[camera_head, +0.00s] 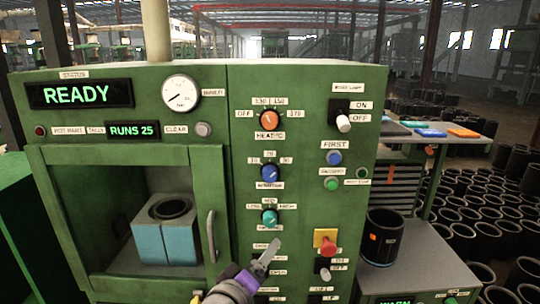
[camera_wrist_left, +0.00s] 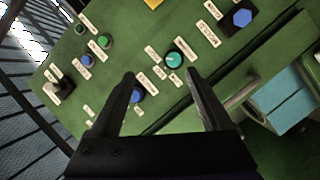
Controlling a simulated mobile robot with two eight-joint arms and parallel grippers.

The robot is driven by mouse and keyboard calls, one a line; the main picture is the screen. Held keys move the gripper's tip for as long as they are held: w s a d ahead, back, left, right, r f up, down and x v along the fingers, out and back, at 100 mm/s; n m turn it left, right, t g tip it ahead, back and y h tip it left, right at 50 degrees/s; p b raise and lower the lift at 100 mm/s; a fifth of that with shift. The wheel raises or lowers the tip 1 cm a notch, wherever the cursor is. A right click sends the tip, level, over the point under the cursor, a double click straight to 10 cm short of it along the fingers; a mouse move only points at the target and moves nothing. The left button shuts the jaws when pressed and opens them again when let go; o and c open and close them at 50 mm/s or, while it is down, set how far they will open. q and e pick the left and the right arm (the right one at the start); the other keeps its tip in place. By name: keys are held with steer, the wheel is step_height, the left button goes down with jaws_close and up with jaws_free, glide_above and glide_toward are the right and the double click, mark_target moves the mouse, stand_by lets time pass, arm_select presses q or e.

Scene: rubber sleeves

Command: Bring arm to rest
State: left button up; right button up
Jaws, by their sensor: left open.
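My left gripper (camera_head: 268,252) is in front of the lower middle of the green machine's control panel (camera_head: 300,190), just right of the door handle. In the left wrist view its two fingers (camera_wrist_left: 160,74) are spread apart with nothing held between them. Behind and around them are the teal knob (camera_wrist_left: 174,58), which also shows in the head view (camera_head: 269,217), and a blue knob (camera_wrist_left: 137,96). I cannot tell how far the fingertips are from the panel. The gripper hides some labels and controls low on the panel. My right gripper is in neither view.
The door handle (camera_head: 211,236) stands out beside my gripper. A blue block (camera_head: 166,238) with a dark ring sits in the chamber. A red button (camera_head: 328,246) and a switch (camera_head: 323,267) stick out to the right. A black sleeve (camera_head: 382,238) stands on a grey side surface.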

arm_select(q)
steer(key=s+a+f+m+g+y+p, duration=0.1)
steer(key=s+a+f+m+g+y, duration=0.1)
steer(key=s+a+f, duration=0.6)
steer(key=s+a+f+m+g+y, duration=0.3)
steer(key=s+a+f+g, duration=0.4)
steer(key=s+f, duration=0.6)
step_height(320, 180, down, 4)
steer(key=shift+a+r+m+p, duration=0.25)
steer(key=shift+a+m+p, duration=0.15)
steer(key=shift+m, duration=0.5)
